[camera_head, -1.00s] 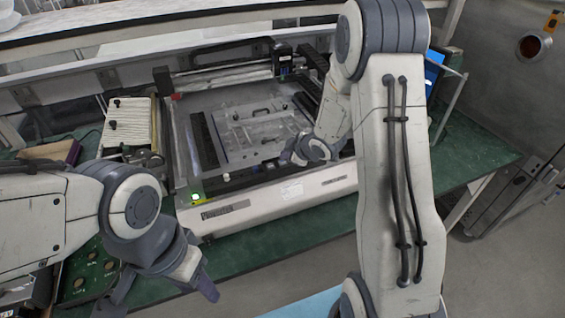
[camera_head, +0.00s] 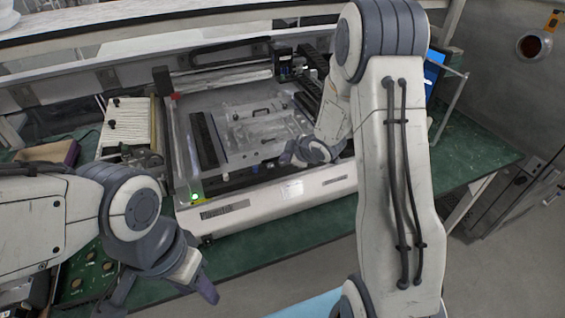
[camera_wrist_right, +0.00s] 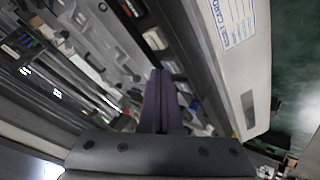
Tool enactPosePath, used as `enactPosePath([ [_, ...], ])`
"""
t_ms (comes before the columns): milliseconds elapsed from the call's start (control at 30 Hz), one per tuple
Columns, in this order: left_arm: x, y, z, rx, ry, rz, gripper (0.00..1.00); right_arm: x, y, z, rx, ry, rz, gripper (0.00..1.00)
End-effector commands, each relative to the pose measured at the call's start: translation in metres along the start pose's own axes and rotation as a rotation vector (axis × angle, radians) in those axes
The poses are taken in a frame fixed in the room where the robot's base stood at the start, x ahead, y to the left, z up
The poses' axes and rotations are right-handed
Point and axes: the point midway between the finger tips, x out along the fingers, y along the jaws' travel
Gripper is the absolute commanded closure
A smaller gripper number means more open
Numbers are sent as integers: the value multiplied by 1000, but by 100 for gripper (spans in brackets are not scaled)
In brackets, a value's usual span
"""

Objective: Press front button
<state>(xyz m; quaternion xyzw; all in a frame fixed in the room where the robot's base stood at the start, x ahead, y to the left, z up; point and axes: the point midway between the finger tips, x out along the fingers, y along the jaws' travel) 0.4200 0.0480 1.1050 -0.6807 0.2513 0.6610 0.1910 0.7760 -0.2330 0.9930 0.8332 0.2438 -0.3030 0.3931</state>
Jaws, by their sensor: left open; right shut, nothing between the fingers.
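The white machine (camera_head: 225,205) stands on the green bench with its top open. A small green-lit button (camera_head: 194,197) is at the left end of its front edge, and no gripper touches it. My left gripper (camera_head: 160,292) is open and empty, in front of the machine and below the lit button. My right gripper (camera_head: 298,154) is shut and empty at the machine's front right edge. In the right wrist view its closed dark fingers (camera_wrist_right: 161,100) lie over the machine's inner front edge. Whether they touch anything I cannot tell.
A flat plate with a handle (camera_head: 262,112) lies inside the machine. A white ribbed unit (camera_head: 130,122) stands to its left. A blue screen (camera_head: 434,72) is behind my right arm. A dark green tray (camera_head: 88,265) lies at front left. Bare green bench (camera_head: 250,252) shows in front.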

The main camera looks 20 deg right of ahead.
Motion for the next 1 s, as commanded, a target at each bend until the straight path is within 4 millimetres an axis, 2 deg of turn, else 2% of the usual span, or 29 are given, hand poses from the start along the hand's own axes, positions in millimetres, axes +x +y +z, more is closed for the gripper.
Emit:
enactPosePath([
  [733,6,0,0,0,0,0,50,5,-4,4,0,-1,-1,100],
  [1000,-3,0,0,0,0,0,50,-2,1,-1,0,0,-1,100],
])
